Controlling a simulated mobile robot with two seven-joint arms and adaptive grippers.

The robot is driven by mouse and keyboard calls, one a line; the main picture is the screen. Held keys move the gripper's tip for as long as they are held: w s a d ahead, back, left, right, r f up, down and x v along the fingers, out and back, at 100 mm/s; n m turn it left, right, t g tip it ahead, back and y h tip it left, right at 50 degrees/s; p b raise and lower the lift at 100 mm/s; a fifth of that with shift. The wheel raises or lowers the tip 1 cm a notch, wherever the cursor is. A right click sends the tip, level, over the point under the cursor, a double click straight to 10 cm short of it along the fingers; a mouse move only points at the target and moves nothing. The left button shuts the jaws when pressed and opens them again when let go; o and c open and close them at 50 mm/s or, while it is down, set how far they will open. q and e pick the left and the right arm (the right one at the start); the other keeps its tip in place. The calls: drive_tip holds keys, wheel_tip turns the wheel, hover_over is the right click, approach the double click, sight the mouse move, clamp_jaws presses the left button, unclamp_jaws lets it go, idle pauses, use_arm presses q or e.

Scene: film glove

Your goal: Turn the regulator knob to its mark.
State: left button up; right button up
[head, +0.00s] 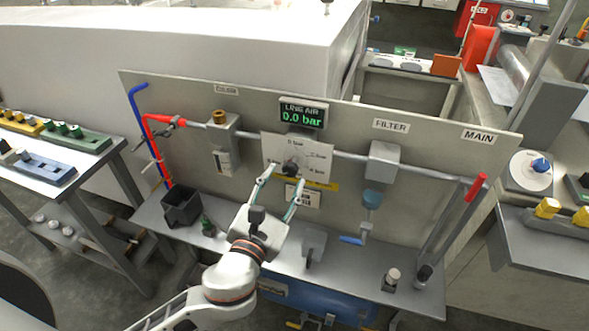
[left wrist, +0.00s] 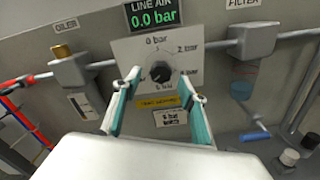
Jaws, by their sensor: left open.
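The regulator knob (head: 291,168) is black and round, on a pale square dial plate (head: 313,150) in the middle of the upright panel. In the left wrist view the knob (left wrist: 161,71) shows a light pointer line, and the dial has bar markings around it. A yellow label (left wrist: 158,101) and a small white card (left wrist: 171,118) sit below the dial; the card's print is hard to read. My left gripper (head: 282,181) is open in front of the dial, its fingers spread to either side of the knob. Contact cannot be told. My right gripper is not in view.
A display (head: 303,113) above the dial reads 0.0 bar. The oiler (head: 221,133) is left, the filter (head: 383,160) right, a red handle (head: 477,187) far right. A dark open bin (head: 181,206) and a grey bracket (head: 313,243) stand on the shelf below.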

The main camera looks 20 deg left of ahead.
sight(288, 173)
use_arm(q)
drive_tip(key=w, duration=0.5)
drive_tip(key=shift+d, duration=0.1)
drive_tip(key=shift+s, duration=0.1)
drive_tip(key=c, duration=1.1)
